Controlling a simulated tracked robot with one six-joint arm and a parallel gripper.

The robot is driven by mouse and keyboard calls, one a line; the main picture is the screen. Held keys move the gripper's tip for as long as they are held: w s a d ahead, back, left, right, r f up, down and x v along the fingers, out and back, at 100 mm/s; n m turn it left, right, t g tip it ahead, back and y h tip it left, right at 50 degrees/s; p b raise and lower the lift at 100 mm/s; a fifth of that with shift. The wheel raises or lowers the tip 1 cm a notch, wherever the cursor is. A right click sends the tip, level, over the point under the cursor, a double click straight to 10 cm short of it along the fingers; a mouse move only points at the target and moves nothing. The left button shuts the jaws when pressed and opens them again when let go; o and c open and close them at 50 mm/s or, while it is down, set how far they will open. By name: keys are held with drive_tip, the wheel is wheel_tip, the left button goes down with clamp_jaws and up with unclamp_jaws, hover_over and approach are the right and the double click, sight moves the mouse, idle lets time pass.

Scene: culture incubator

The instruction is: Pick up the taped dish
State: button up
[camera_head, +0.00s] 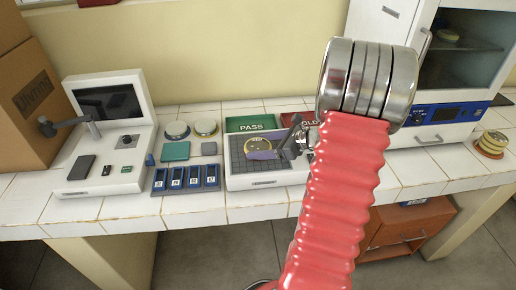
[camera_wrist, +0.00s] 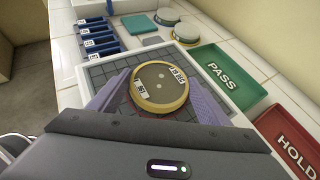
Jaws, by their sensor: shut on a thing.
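The taped dish (camera_wrist: 160,87) is round, with a yellow band around its edge and white printed labels on its top. In the wrist view it lies between the two purple fingers of my gripper (camera_wrist: 160,95), which are shut on it. The dish is over the dark gridded pad of a white-framed tray; I cannot tell whether it touches the pad. In the head view the dish (camera_head: 258,145) shows above the same dark pad (camera_head: 282,177), with my gripper (camera_head: 262,150) at it. My red arm hides the area right of the tray.
A green PASS tray (camera_head: 250,124) and a red HOLD tray (camera_wrist: 292,142) lie beside the pad. Blue labelled slots (camera_head: 185,178), round lidded dishes (camera_head: 206,127) and a machine with a screen (camera_head: 108,102) stand to the left. An incubator (camera_head: 440,130) and stacked yellow-banded dishes (camera_head: 491,144) are at right.

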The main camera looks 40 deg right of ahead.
sight(263, 147)
wheel_tip(263, 147, up, 10)
idle(0.6)
drive_tip(key=shift+c, duration=0.2)
idle(0.7)
